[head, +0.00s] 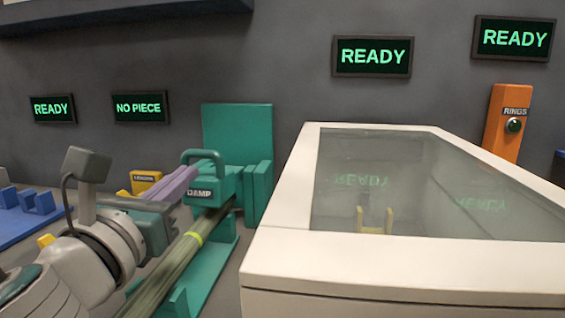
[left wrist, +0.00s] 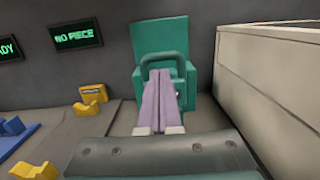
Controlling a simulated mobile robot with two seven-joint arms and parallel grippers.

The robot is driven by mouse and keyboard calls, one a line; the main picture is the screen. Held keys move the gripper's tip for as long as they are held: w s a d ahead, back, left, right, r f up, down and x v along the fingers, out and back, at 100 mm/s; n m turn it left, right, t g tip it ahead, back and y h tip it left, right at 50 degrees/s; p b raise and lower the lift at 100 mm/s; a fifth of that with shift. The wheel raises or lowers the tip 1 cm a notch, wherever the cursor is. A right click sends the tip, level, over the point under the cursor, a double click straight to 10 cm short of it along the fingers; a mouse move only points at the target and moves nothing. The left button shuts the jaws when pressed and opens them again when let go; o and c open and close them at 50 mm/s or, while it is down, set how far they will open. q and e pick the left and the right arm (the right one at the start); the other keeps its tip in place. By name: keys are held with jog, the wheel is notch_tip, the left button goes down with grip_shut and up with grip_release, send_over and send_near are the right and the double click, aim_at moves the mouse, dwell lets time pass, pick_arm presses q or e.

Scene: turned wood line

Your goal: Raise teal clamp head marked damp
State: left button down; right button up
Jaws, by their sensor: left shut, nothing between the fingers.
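The teal clamp head (head: 208,184) has an arched handle on top and a dark label reading DAMP, partly hidden. It sits low in front of a tall teal back block (head: 237,135). It also shows in the left wrist view (left wrist: 182,73), with the handle arch facing me. My left gripper (head: 190,174) has purple fingers, shut with nothing between them. The tips are at the handle, just left of the clamp head in the head view. In the left wrist view the fingertips (left wrist: 160,73) overlap the arch opening; I cannot tell if they touch it. My right gripper is out of view.
A striped greenish rod (head: 180,257) with a yellow band runs under the clamp head over a teal bed (head: 214,270). A large white glass-topped case (head: 290,205) stands close on the right. A yellow block (head: 145,181) and blue holders (head: 38,203) are at left.

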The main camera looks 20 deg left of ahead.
pick_arm(q)
jog(key=shift+x, duration=1.05)
